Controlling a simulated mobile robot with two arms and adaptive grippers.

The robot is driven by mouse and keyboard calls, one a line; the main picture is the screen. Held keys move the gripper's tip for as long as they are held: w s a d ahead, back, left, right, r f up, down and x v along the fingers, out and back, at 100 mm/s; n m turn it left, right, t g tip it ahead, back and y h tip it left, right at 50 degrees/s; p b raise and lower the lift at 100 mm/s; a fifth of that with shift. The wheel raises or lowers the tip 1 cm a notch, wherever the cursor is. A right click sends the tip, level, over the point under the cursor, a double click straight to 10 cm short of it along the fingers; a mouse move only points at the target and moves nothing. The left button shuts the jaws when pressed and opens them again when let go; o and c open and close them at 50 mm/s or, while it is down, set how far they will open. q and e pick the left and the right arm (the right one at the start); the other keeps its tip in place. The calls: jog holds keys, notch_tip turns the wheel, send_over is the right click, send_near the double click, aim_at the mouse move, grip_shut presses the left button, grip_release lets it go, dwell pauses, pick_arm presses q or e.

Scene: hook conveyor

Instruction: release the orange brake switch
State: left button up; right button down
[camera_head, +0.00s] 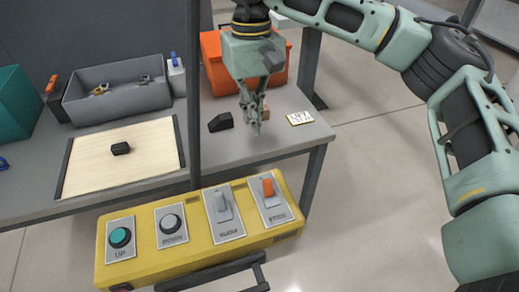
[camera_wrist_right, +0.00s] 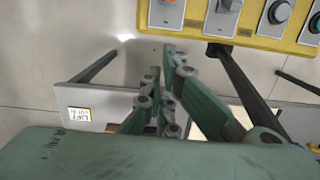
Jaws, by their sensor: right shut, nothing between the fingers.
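A yellow control box (camera_head: 185,258) stands in front of the table in the head view. The orange brake switch (camera_head: 268,187) is on its right-hand plate, beside a grey toggle switch (camera_head: 222,205). My right gripper (camera_head: 257,130) points down above the table's right end, behind and above the box, apart from the switch. It is shut and empty; its fingers also show in the right wrist view (camera_wrist_right: 168,50). My left gripper is not in view.
The table (camera_head: 290,145) carries an orange bin (camera_head: 213,62), a grey bin (camera_head: 118,95), a black block (camera_head: 220,122) and a small sign (camera_head: 300,118). A dark post (camera_head: 193,100) stands left of my gripper.

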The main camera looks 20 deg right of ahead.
aim_at(268, 188)
jog(key=shift+d, duration=0.15)
jog(key=shift+s, duration=0.15)
jog(key=s+f+p, duration=0.1)
jog(key=f+p, duration=0.1)
jog(key=s+f+p, duration=0.1)
jog(key=f, duration=0.2)
jog(key=s+f+p, duration=0.1)
jog(key=f+p, duration=0.1)
jog(key=f, duration=0.1)
jog(key=shift+s+f+p, duration=0.2)
jog(key=shift+s+p, duration=0.1)
jog(key=shift+p, duration=0.05)
jog(key=shift+s+r, duration=0.1)
jog(key=shift+s, duration=0.35)
jog(key=shift+w, duration=0.15)
